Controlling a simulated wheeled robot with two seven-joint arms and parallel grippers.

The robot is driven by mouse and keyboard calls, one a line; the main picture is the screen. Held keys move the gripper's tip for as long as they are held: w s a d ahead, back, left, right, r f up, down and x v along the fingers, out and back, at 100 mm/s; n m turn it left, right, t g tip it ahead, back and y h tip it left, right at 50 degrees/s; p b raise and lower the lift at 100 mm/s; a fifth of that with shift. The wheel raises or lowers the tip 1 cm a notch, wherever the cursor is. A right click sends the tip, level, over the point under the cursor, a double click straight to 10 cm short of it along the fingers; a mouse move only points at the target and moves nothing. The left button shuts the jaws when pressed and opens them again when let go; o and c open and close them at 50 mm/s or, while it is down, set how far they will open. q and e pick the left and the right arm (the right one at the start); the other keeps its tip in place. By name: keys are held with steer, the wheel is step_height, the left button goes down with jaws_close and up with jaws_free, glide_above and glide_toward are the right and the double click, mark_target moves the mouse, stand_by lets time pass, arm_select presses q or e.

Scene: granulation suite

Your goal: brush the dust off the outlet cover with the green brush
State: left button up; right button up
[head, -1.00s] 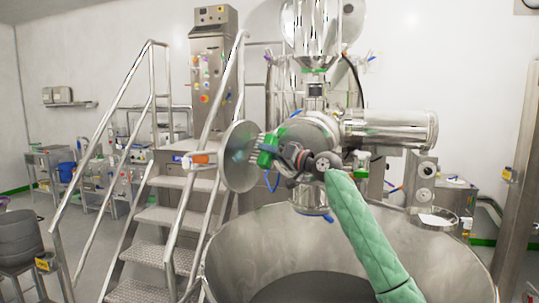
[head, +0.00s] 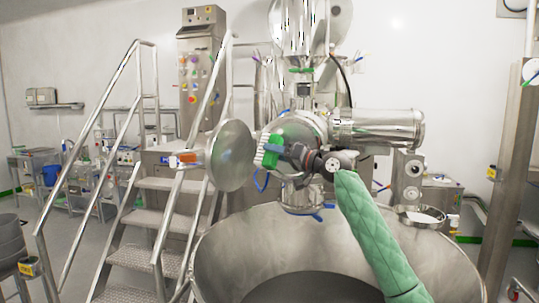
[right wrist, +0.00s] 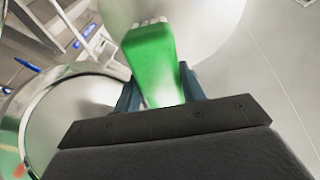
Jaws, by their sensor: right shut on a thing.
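The outlet cover (head: 230,155) is a round grey metal disc standing open on edge, left of the outlet, in the head view. It also shows in the wrist view (right wrist: 205,22). My right gripper (head: 280,148) is shut on the green brush (head: 268,151). In the wrist view the green block (right wrist: 150,65) sits between the fingers, with its pale bristles facing the cover. The bristles are close to the cover's right edge in the head view; I cannot tell if they touch. I cannot make out dust on the cover. My left gripper is not in view.
A large steel bowl (head: 225,255) lies below my right arm. A steel stair with handrails (head: 150,215) stands left of the cover. The horizontal cylinder (head: 375,128) and mixer body are close behind and right of the gripper.

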stand_by(0.3)
steer(key=v, duration=0.3)
steer(key=shift+w+d+r+b, duration=0.1)
steer(key=shift+r+b, duration=0.1)
steer(key=shift+b, duration=0.1)
steer(key=shift+f, duration=0.1)
stand_by(0.3)
